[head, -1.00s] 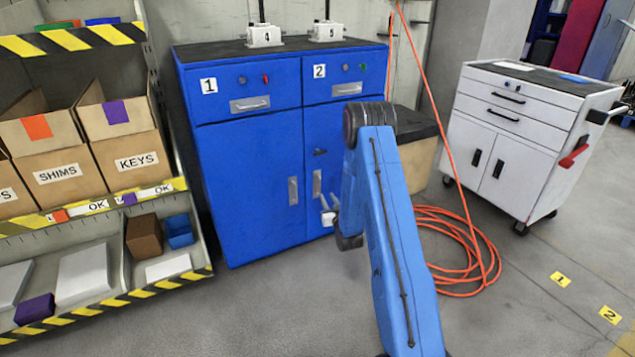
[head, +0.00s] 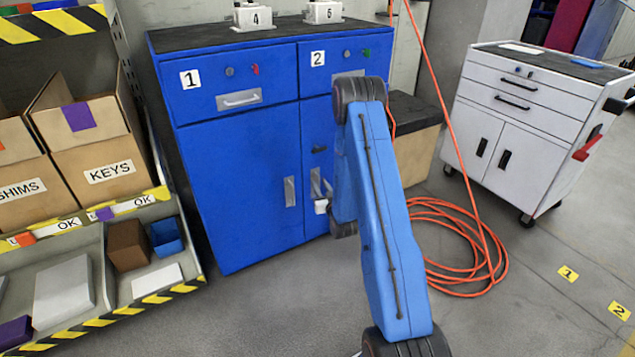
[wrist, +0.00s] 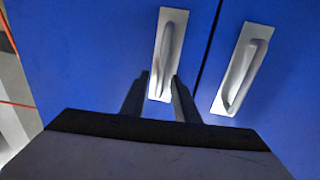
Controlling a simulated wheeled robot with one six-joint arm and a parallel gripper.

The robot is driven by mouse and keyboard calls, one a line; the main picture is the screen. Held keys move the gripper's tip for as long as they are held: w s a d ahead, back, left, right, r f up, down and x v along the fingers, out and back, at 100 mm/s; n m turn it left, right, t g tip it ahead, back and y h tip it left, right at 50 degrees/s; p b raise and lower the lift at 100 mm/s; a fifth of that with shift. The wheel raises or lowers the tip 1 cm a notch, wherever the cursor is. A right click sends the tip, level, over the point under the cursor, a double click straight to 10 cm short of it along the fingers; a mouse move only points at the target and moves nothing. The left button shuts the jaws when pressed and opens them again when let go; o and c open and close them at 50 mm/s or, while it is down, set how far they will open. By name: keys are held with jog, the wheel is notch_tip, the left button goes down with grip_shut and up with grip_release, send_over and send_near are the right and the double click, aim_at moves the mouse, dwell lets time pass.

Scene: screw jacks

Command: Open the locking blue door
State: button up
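The blue cabinet (head: 240,160) has two lower doors. The right door (head: 316,220) carries a dark latch-like part (head: 319,150) and a vertical metal handle (head: 315,184). The left door (head: 245,190) has its own handle (head: 290,191). Both doors are closed. My gripper (head: 323,189) is at the right door's handle in the head view, partly hidden by my arm. The wrist view looks turned over: that handle (wrist: 168,50) is on the left there, the left door's handle (wrist: 242,70) on the right. My open gripper (wrist: 160,80) has one finger on each side of the handle's near end; contact cannot be told.
Shelving with boxes (head: 95,150) stands close on the cabinet's left. A coiled orange hose (head: 460,245) lies on the floor to the right, beside a dark-topped box (head: 412,140). A white tool cart (head: 530,130) stands farther right. Floor before the cabinet is clear.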

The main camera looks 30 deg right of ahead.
jog(key=shift+w, duration=0.15)
grip_shut()
